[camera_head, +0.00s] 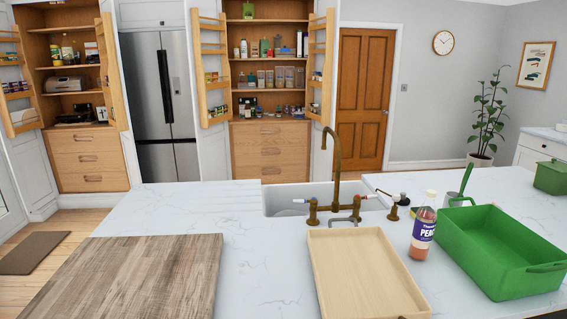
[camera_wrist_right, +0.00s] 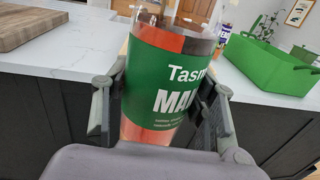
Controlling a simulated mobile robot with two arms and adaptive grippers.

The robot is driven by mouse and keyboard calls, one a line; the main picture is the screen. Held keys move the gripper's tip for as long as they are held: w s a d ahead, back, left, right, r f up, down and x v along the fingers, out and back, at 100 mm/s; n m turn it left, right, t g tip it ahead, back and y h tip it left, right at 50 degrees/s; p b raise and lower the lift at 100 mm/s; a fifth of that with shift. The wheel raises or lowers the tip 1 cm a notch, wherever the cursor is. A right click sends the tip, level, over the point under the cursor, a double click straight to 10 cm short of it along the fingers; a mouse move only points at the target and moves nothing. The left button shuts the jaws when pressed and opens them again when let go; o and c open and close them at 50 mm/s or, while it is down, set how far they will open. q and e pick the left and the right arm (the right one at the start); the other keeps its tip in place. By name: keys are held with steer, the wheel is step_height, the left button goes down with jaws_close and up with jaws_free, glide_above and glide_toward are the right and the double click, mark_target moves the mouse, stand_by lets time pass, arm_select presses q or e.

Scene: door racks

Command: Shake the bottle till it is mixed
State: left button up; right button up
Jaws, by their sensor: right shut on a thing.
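A clear bottle (camera_wrist_right: 160,85) with a green label reading "Tasm…" and "MA…" fills the middle of the right wrist view. My right gripper (camera_wrist_right: 163,108) is shut on it, with one finger on each side of the label. Orange-red contents show below the label. The bottle's top is cut off by the frame, and how well its contents are mixed cannot be told. The held bottle and my grippers do not show in the head view.
Another bottle (camera_head: 422,234), with a purple-and-white label, stands between a wooden tray (camera_head: 316,262) and a green bin (camera_head: 552,268) on the white counter. A wooden board (camera_head: 125,275) lies at the left. A sink with a brass tap (camera_head: 336,165) is behind the tray.

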steer(key=f, duration=0.4)
steer(key=shift+w+a+f, duration=0.1)
steer(key=shift+a, duration=0.2)
steer(key=shift+d+f, duration=0.1)
step_height(320, 180, up, 5)
steer(key=shift+f, duration=0.1)
stand_by(0.9)
